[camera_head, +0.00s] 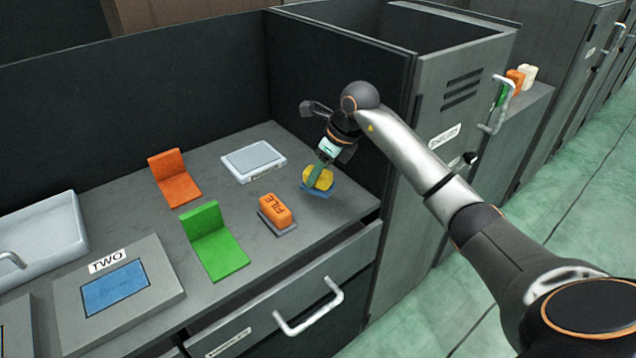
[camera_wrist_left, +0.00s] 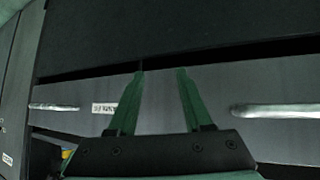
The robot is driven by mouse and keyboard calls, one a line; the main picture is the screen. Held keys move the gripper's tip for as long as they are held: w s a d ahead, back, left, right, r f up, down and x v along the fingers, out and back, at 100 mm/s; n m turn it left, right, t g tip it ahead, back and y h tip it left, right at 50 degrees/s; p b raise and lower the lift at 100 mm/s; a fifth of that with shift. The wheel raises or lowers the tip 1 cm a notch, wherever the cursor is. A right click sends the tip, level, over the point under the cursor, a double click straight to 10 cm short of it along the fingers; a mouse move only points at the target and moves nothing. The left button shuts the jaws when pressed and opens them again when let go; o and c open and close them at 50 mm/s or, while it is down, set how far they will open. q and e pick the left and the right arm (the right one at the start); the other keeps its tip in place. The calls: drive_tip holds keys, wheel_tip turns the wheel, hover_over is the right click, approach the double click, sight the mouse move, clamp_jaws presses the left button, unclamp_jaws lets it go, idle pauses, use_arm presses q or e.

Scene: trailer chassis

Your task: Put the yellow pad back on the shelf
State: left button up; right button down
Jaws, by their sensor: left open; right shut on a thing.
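The yellow pad (camera_head: 319,178) is at the right end of the grey counter (camera_head: 335,225), just above or on a small blue base (camera_head: 331,192); I cannot tell whether they touch. My right gripper (camera_head: 319,168) points down and is shut on the yellow pad, its fingers partly covering it. My left gripper (camera_wrist_left: 160,72) shows only in the left wrist view, open and empty, in front of grey drawer fronts. A ledge (camera_head: 540,100) beyond the cabinet at upper right bears small green, orange (camera_head: 515,80) and white blocks; I cannot tell if it is the shelf.
An orange FILE block (camera_head: 275,210) on a grey base, a green bracket (camera_head: 214,240), an orange bracket (camera_head: 174,178) and a white tray (camera_head: 253,161) stand left of my right gripper. A drawer (camera_head: 290,300) stands partly open below. A tall cabinet (camera_head: 440,110) is at right.

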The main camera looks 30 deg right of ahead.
sight(318, 183)
use_arm(q)
drive_tip(key=shift+d+f, duration=0.1)
use_arm(e)
drive_tip(key=shift+f, duration=1.5)
drive_tip(key=shift+f, duration=0.1)
drive_tip(key=shift+c, duration=2)
unclamp_jaws()
use_arm(q)
drive_tip(key=shift+f, duration=0.1)
use_arm(e)
drive_tip(key=shift+r, duration=0.3)
use_arm(q)
drive_tip(key=shift+s+a+p, duration=0.25)
drive_tip(key=shift+s+p, duration=0.05)
drive_tip(key=shift+p, duration=0.1)
use_arm(e)
drive_tip(key=v, duration=1.1)
drive_tip(key=shift+s+r, duration=0.2)
drive_tip(key=shift+s, duration=0.1)
use_arm(q)
drive_tip(key=shift+r, duration=0.25)
use_arm(e)
drive_tip(key=shift+s+d, duration=0.1)
